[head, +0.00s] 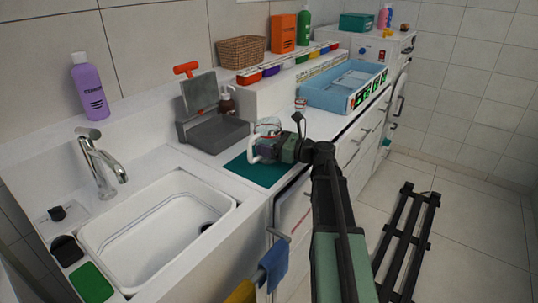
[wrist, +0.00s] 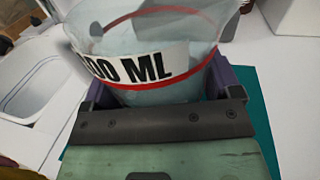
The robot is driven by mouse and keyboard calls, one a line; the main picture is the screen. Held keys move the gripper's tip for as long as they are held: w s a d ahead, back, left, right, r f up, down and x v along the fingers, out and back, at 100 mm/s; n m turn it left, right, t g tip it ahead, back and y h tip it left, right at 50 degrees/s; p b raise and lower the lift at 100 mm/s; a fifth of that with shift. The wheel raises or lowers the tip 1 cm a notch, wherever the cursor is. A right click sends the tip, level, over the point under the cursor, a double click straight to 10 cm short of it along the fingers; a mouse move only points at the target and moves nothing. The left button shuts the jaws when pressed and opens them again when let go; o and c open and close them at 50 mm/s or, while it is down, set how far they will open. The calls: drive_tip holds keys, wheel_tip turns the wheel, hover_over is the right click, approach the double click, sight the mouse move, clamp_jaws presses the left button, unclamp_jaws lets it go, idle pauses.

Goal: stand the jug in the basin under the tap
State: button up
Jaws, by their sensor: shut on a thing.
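The jug (head: 267,128) is clear, with a pale handle at its left in the head view. In the wrist view the jug (wrist: 140,62) shows a red line and a white label ending in "00 ML". My gripper (head: 272,149) is shut around the jug's body, with a purple finger on each side. The jug is over the green mat (head: 243,170); I cannot tell whether its bottom touches the mat. The white basin (head: 105,240) is at the left, empty apart from a dark drain. The chrome tap (head: 97,160) stands behind it, its spout over the basin.
A blue tray (head: 342,92) is to the right. A purple bottle (head: 89,87) stands behind the tap. The counter between mat and basin is clear.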

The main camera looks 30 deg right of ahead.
drive_tip(key=shift+p, duration=0.3)
drive_tip(key=shift+f, duration=0.25)
drive_tip(key=o, duration=0.8)
drive_tip(key=shift+r, duration=0.1)
drive_tip(key=shift+s+r, duration=0.1)
drive_tip(key=shift+r, duration=0.15)
drive_tip(key=v, duration=1.2)
drive_tip(key=shift+f, duration=0.1)
